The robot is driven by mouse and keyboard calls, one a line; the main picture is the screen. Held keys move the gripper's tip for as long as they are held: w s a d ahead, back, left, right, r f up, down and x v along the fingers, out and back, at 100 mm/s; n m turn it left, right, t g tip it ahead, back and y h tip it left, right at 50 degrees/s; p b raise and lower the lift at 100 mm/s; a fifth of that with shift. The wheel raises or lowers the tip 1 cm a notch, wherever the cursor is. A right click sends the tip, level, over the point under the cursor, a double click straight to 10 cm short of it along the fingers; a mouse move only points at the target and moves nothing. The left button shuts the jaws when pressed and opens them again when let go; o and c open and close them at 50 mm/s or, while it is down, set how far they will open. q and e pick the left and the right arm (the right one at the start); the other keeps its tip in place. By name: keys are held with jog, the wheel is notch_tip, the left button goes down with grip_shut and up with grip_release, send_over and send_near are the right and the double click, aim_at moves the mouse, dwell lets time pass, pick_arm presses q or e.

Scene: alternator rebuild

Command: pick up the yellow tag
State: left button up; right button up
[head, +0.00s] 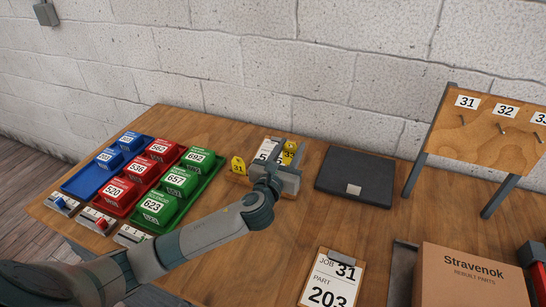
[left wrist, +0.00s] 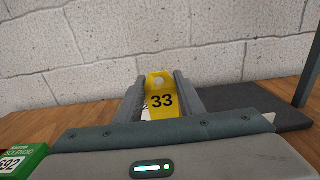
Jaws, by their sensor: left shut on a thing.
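My left gripper (head: 289,160) is above the back middle of the table, shut on a yellow tag numbered 33 (head: 290,146). Another yellow tag, numbered 31 (head: 238,166), stands to the left of the gripper. My right gripper is not in view.
A white number card (head: 266,149) is partly hidden behind the gripper. Blue, red and green bins (head: 180,181) fill the left. A dark flat case (head: 355,173) lies right.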

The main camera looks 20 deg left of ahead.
pick_arm(q)
jog(key=d+r, duration=0.1)
jog(key=w+d+r, duration=0.1)
jog(key=d, duration=0.1)
jog(key=shift+s, duration=0.1)
dwell(1.3)
jog(key=s+d+r+h, duration=0.1)
jog(key=s, duration=1.4)
jog(key=shift+s+d+r+m, duration=0.15)
jog(key=shift+s+d+m, duration=0.1)
jog(key=shift+s+m, duration=0.1)
jog(key=shift+s, duration=0.1)
